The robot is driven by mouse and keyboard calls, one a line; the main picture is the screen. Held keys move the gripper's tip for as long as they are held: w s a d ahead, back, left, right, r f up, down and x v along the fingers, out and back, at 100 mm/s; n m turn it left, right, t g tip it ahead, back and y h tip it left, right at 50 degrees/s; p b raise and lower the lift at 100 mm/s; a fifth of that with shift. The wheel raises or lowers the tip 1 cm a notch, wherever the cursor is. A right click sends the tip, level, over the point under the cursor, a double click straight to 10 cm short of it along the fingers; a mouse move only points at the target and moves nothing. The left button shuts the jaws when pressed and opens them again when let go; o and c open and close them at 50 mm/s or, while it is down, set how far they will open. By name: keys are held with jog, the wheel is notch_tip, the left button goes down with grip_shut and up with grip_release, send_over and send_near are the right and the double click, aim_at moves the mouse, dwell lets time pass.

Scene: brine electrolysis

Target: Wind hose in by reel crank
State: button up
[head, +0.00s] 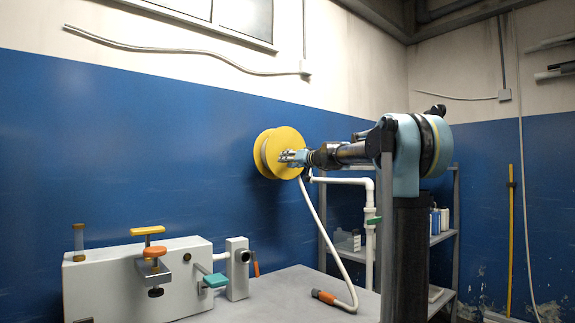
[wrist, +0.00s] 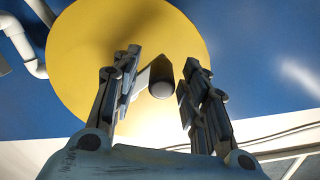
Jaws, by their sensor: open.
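The yellow hose reel (head: 268,146) is on the blue wall, and its round yellow face (wrist: 85,60) fills much of the wrist view. A dark grey crank handle (wrist: 161,82) with a rounded end stands out from that face. My gripper (head: 287,157) is in front of the reel. In the wrist view, my gripper (wrist: 162,66) is open, with the crank handle between its fingers and a gap on each side. In the head view my gripper hides the crank. The white hose (head: 321,231) hangs from the reel to the bench, ending in an orange nozzle (head: 323,297).
A grey bench (head: 280,291) stands below the reel, with a white apparatus (head: 120,280) with clamps at left. A white pipe (head: 369,240) with a green valve handle (head: 373,221) and a metal shelf (head: 450,205) stand at right.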

jog(key=shift+w+a, duration=0.25)
grip_shut()
